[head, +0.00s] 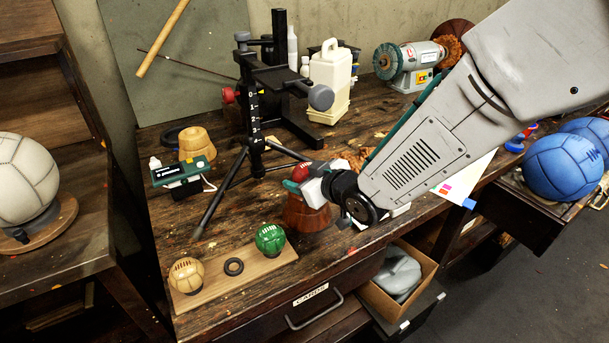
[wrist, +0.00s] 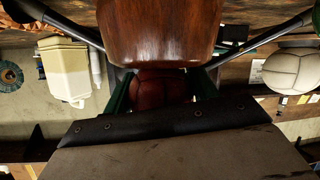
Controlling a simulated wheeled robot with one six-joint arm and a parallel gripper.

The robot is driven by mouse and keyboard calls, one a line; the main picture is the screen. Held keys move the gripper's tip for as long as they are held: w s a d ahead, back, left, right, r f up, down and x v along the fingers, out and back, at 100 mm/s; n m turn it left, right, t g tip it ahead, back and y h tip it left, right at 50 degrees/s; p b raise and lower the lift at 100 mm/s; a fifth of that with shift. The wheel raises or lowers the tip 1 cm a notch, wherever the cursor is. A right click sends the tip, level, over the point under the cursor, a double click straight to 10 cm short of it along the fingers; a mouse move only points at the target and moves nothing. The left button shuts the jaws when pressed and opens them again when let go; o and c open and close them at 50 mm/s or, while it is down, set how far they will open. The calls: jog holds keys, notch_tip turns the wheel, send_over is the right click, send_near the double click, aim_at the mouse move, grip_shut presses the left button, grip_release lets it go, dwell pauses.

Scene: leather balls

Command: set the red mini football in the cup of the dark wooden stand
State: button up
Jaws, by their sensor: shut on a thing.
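The red mini football (head: 301,172) is held in my gripper (head: 303,180), directly over the dark wooden stand (head: 306,215). In the wrist view, the red ball (wrist: 160,88) shows between the green fingers, and the brown stand (wrist: 160,35) fills the top middle and covers part of it. The gripper is shut on the ball. The ball is at or just above the stand's top. The cup is hidden, so I cannot tell whether the ball touches it. The stand is upright on the workbench near its front edge.
A wooden board (head: 225,285) with a tan ball (head: 187,275), a black ring (head: 233,267) and a green ball (head: 270,239) lies to the left. A black tripod (head: 250,150) stands close behind. A white jug (head: 331,85) and bench grinder (head: 405,65) are farther back.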

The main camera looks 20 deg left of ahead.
jog(key=o, duration=1)
jog(key=shift+o, duration=0.2)
jog(key=v, duration=1.2)
jog(key=shift+d, duration=0.1)
